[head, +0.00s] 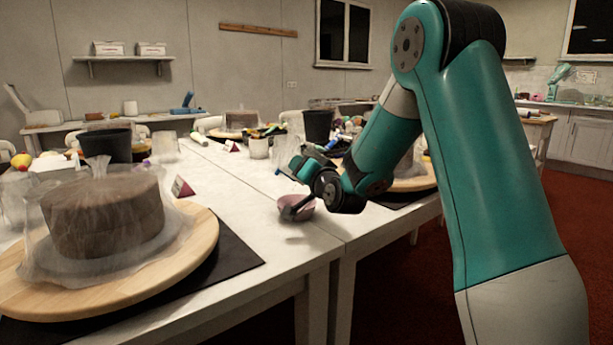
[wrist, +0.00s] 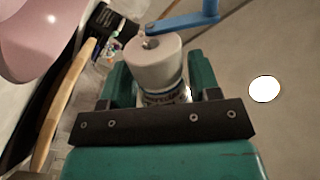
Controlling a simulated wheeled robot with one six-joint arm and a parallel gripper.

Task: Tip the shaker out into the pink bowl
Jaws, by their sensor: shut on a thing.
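My gripper (head: 300,168) is over the front of the white table, just above the pink bowl (head: 297,208). In the wrist view, its teal jaws are shut on the shaker (wrist: 155,65), which has a round pale cap and a printed band. A blue crank-like bar (wrist: 185,22) shows at the cap. The wrist view is turned on its side, with the pink bowl (wrist: 40,35) large at the upper left, beside and apart from the shaker. The bowl's inside is mostly hidden, and I cannot see anything falling from the shaker.
A brown cake (head: 105,212) under clear film stands on a wooden turntable (head: 190,250) at the left. Another turntable (head: 415,182) is behind my arm. A black bin (head: 107,145) and small card stand (head: 182,187) are near. The table strip left of the bowl is clear.

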